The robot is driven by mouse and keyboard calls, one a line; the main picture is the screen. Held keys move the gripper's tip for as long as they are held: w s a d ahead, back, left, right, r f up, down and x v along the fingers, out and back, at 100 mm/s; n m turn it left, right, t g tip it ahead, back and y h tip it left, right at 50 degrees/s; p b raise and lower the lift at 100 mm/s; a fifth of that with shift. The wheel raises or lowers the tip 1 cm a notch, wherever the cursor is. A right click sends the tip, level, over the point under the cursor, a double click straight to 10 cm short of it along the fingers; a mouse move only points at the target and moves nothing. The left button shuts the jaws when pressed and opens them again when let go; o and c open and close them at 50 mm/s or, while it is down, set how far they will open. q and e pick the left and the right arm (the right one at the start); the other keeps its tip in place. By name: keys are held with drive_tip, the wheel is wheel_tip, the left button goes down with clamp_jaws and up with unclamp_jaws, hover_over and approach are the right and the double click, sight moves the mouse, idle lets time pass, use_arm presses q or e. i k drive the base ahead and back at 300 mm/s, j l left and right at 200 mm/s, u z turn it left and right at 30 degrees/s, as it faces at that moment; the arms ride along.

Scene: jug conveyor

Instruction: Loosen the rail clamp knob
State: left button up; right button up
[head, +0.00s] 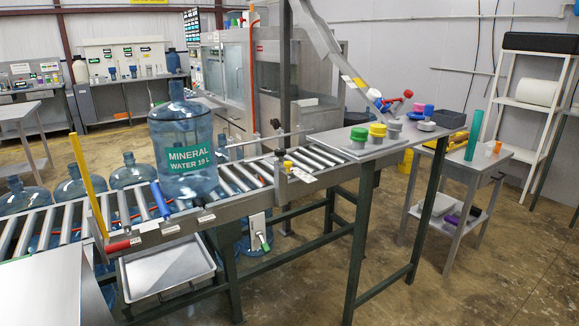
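A metal guide rail (258,138) runs above the roller conveyor (232,178), just right of the large blue water jug (182,143). A small dark knob (275,123) stands on top of an upright rod at this rail. A yellow knob (288,166) sits lower, on a bracket at the conveyor's near edge. I cannot tell for sure which of the two is the rail clamp knob, or how tight either one is. Neither of my grippers is in view.
The labelled jug stands upright on the rollers, close to the rail. A blue handle (160,201), a red handle (118,245) and a yellow post (88,185) are along the near edge. Coloured caps (377,131) stand on the plate at right. Floor at right front is clear.

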sight(280, 152)
drive_tip(key=i+l+u, duration=0.1)
drive_tip(key=i+l, duration=0.15)
drive_tip(key=i+l+u, duration=0.1)
drive_tip(key=i+l, duration=0.15)
drive_tip(key=l, duration=0.15)
drive_tip(key=i+l+u, duration=0.1)
drive_tip(key=l, duration=0.25)
drive_tip(key=i+l+u, duration=0.1)
drive_tip(key=i+l, duration=0.2)
